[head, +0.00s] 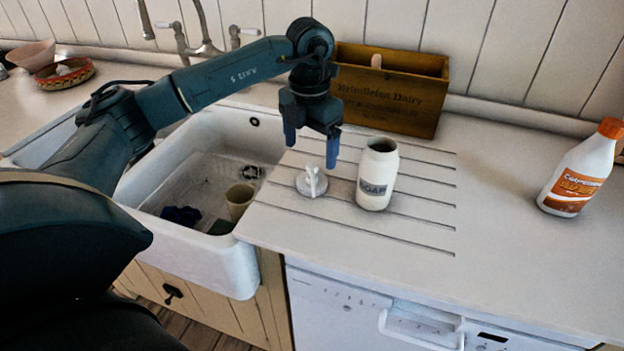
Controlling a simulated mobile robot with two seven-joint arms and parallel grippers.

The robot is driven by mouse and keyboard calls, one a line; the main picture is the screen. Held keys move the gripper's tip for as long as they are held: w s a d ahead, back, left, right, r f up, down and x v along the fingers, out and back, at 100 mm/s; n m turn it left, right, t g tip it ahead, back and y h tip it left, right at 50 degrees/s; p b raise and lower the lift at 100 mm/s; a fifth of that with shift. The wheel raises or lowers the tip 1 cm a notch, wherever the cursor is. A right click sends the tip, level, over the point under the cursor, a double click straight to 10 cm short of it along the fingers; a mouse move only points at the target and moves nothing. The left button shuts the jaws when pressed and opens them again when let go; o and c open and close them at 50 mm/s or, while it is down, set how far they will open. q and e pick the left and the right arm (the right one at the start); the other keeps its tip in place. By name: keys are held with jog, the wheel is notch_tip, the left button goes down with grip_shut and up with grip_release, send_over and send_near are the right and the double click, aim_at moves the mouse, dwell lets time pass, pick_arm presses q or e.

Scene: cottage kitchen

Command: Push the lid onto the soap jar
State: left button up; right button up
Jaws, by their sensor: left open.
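The white soap jar (377,174) stands upright and open-topped on the grooved worktop. Its label reads "SOAP". The round white lid (311,184), with a raised handle or pump part on top, lies on the worktop just left of the jar, apart from it. My left gripper (311,150) points down above the lid with its two blue-tipped fingers apart and nothing between them. The fingers are behind and above the lid; I cannot tell the exact height gap. My right gripper is out of view.
A wooden crate (390,100) stands behind the jar against the wall. The sink (215,262) at left holds a cup (239,201). An orange-capped bottle (580,172) stands at far right. The worktop between jar and bottle is clear.

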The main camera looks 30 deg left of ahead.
aim_at(312, 165)
pick_arm(q)
notch_tip(312, 165, down, 3)
jog(key=shift+f, duration=0.15)
jog(key=shift+w+a+f+p, duration=0.1)
jog(key=shift+w+f+p, duration=0.1)
jog(key=shift+f, duration=0.65)
jog(key=shift+w+d+f+p, duration=0.1)
jog(key=shift+f+p, duration=0.15)
jog(key=shift+f, duration=0.6)
jog(key=shift+w+a+f+p, duration=0.1)
jog(key=shift+f+p, duration=0.1)
jog(key=shift+f, duration=0.65)
jog(key=shift+c, duration=0.3)
jog(key=c, duration=1)
jog(key=shift+o, duration=0.2)
notch_tip(312, 165, up, 10)
jog(key=shift+r+b, duration=0.1)
jog(key=shift+b, duration=0.5)
